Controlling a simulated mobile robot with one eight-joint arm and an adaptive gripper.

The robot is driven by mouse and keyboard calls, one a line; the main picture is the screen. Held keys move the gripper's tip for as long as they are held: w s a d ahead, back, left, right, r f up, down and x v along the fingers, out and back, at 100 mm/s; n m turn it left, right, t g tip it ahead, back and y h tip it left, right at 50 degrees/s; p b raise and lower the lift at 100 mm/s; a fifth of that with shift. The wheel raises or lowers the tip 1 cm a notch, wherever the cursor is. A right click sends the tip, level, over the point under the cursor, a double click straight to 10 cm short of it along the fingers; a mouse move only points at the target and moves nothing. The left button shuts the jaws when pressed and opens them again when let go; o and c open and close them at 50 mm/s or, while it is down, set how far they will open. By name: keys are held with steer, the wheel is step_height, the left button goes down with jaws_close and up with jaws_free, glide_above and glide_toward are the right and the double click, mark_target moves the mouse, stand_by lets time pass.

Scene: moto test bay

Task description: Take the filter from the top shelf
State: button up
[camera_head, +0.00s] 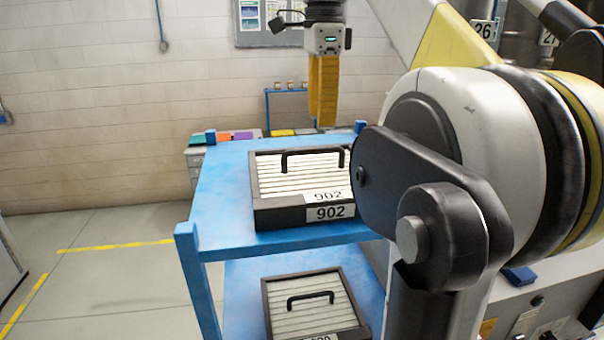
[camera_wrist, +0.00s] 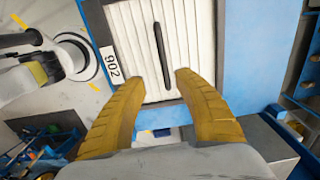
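The filter (camera_head: 295,182) lies on the blue top shelf (camera_head: 222,190). It has a dark frame, white pleats, a 902 label and a black handle (camera_head: 312,151). Its right side is partly hidden behind my arm in the head view. My gripper (camera_head: 322,122), with yellow fingers, hangs above and beyond the handle, apart from it. In the wrist view, the gripper (camera_wrist: 160,81) is open and empty. Its fingertips lie on either side of the lower end of the handle (camera_wrist: 160,50) against the filter (camera_wrist: 190,30).
A second, similar filter (camera_head: 313,307) lies on the lower shelf (camera_head: 240,283); its label is cut off by the picture edge. Blue posts rise at the shelf corners. A cabinet with coloured bins (camera_head: 240,136) stands behind. The floor at the left is clear.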

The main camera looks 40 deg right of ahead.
mark_target(314, 151)
steer(key=f, duration=0.2)
steer(key=shift+w+f, duration=0.25)
steer(key=shift+f, duration=0.1)
steer(key=f, duration=0.3)
steer(key=f+p, duration=0.1)
steer(key=f, duration=0.1)
steer(key=shift+w+a, duration=0.3)
steer(key=shift+w, duration=0.1)
jaws_close()
